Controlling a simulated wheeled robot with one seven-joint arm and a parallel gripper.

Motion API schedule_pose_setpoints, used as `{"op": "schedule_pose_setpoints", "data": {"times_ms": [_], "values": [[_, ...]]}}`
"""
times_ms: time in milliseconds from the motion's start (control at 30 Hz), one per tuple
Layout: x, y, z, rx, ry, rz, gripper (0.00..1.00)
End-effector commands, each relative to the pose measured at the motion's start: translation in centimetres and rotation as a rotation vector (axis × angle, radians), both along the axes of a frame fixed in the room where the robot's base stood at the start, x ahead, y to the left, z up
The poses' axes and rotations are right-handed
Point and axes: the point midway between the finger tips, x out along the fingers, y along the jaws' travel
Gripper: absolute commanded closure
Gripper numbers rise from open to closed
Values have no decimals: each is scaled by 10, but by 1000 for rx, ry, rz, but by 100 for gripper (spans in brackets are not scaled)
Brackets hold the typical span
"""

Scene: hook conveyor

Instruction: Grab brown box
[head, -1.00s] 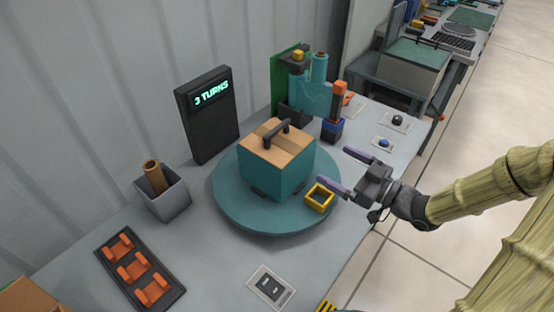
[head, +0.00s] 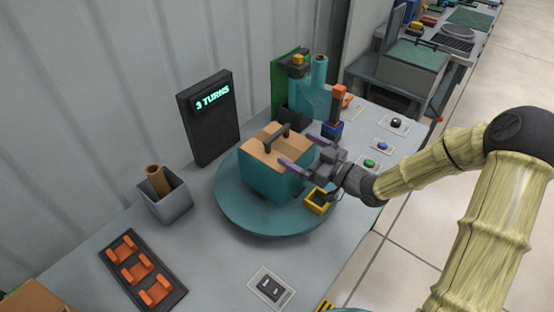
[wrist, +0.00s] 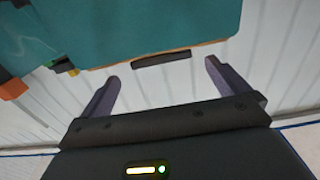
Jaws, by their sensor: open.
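A box (head: 270,178) with a brown top, teal sides and a dark handle (head: 270,139) sits on the round teal turntable (head: 240,215). My gripper (head: 306,153) is open at the right side of this box, its two purple fingers pointing towards the top and handle. In the wrist view, the box's teal side (wrist: 150,25) fills the top, with a thin brown edge below it. The dark handle (wrist: 161,59) shows between the fingertips, with nothing held. Whether the fingers touch the box cannot be told.
A yellow square ring (head: 318,201) lies on the turntable below my gripper. A black display (head: 208,120) reading "3 TURNS" stands behind. A grey cup (head: 168,205), an orange-part tray (head: 140,270) and another brown box (head: 35,298) are to the left. Buttons (head: 370,163) line the right edge.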

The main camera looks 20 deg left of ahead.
Motion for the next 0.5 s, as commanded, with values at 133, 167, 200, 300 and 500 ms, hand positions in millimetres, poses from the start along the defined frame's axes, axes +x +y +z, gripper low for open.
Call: {"op": "schedule_pose_setpoints", "data": {"times_ms": [133, 167, 200, 300, 500], "values": [[4, 8, 0, -1, 1, -1, 0], [4, 8, 0, -1, 1, -1, 0], [4, 8, -1, -1, 1, -1, 0], [3, 8, -1, -1, 1, -1, 0], [6, 14, 0, 0, 1, 1, 0]]}}
